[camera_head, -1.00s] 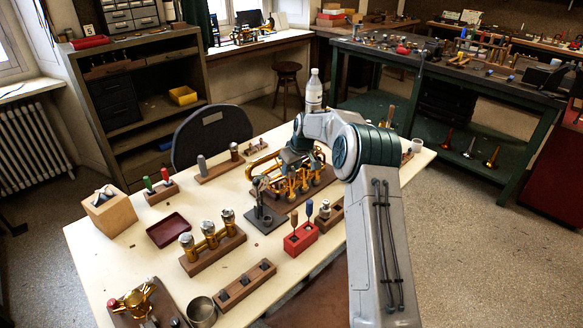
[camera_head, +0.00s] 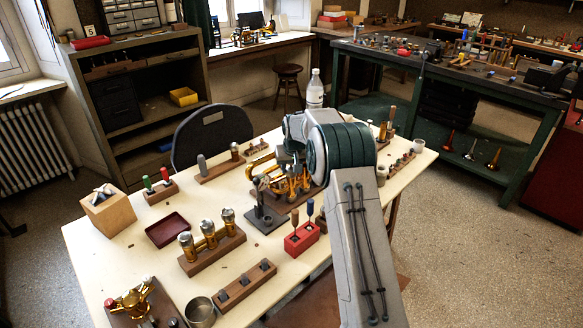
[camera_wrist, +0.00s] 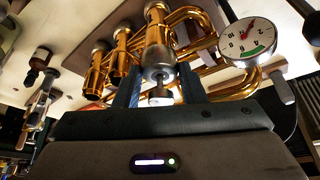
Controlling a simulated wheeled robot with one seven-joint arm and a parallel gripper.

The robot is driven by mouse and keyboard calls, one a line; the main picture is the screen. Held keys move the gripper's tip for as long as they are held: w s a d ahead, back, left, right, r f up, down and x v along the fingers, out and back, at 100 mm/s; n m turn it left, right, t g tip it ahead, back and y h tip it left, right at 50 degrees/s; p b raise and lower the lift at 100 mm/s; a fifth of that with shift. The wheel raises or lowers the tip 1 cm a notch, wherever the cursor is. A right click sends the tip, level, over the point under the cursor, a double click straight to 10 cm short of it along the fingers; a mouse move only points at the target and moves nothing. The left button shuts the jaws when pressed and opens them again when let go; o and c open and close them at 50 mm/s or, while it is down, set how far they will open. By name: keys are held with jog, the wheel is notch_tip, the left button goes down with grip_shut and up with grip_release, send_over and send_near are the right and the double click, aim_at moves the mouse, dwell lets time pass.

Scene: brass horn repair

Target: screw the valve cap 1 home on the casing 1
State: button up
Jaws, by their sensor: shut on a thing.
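The brass horn (camera_head: 291,183) lies on a dark board on the table, partly behind my arm in the head view. In the wrist view three brass valve casings stand in a row; the nearest, seemingly casing 1 (camera_wrist: 158,35), is in line with my gripper (camera_wrist: 160,84). My gripper's two dark blue fingers are shut on a silver piece, apparently the valve cap 1 (camera_wrist: 160,74), at the end of that casing. The cap looks in line with the casing; I cannot tell how far it is threaded.
A round dial gauge (camera_wrist: 247,38) is close to the right of the casings. On the table are a red tool block (camera_head: 301,238), a wooden rack with brass pieces (camera_head: 211,247), a slotted wooden block (camera_head: 245,284) and a dark red tray (camera_head: 168,230). A bottle (camera_head: 315,90) stands behind.

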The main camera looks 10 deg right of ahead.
jog(key=shift+a+m+h, duration=0.15)
jog(key=shift+m+h, duration=0.25)
jog(key=shift+m, duration=0.6)
jog(key=shift+m+h, duration=0.6)
jog(key=shift+m, duration=1)
jog(key=shift+a+m+g+h+p, duration=0.1)
jog(key=shift+m+g+h+p, duration=0.45)
jog(key=shift+m, duration=0.65)
jog(key=shift+w+m+g+h+p, duration=0.1)
jog(key=shift+m+g+h+p, duration=0.3)
jog(key=shift+m, duration=1)
